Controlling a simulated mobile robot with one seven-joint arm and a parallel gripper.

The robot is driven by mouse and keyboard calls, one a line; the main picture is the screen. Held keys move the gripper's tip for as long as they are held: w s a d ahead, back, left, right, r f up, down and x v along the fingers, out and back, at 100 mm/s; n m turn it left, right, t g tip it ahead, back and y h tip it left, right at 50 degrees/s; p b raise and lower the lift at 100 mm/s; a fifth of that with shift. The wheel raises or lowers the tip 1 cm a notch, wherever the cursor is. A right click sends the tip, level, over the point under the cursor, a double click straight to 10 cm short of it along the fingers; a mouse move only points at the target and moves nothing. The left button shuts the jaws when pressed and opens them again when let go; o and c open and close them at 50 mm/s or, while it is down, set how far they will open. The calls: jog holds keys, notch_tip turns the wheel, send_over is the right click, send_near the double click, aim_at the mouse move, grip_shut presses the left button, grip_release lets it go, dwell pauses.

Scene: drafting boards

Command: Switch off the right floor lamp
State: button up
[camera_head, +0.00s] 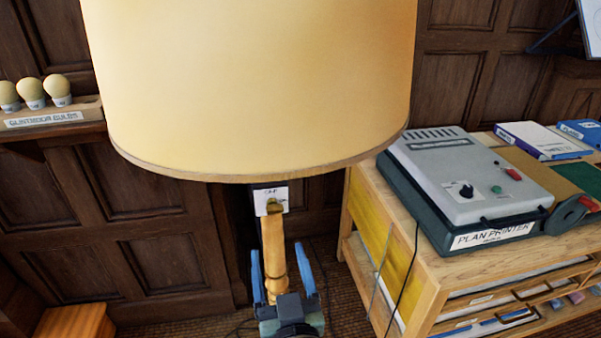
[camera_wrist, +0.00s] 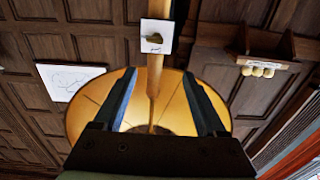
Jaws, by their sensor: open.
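One floor lamp is in view, and I cannot tell whether it is the right one. Its large cream shade (camera_head: 255,80) fills the upper head view. The shade's inside (camera_wrist: 88,108) looks warm yellow in the wrist view. A white switch plate (camera_wrist: 157,29) with a small brass knob (camera_wrist: 153,44) is on the lamp's wooden pole (camera_head: 272,240), just under the shade in the head view. My gripper (camera_head: 277,250) is open, with its blue fingers on either side of the pole in the picture, below the plate. I cannot tell whether they touch the pole.
A wooden cabinet (camera_head: 470,268) with a plan printer (camera_head: 465,180) stands close on the right, cables hanging at its side. A shelf (camera_head: 88,113) with several bulbs (camera_head: 57,88) is on the left wall. A wooden box or stool (camera_head: 72,322) is at lower left.

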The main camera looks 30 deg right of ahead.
aim_at(276, 213)
jog(key=x, duration=0.4)
jog(key=f+x, duration=0.1)
jog(key=x, duration=0.3)
jog(key=d+f+x, duration=0.1)
jog(key=x, duration=0.3)
jog(key=shift+w+d, duration=0.2)
grip_shut()
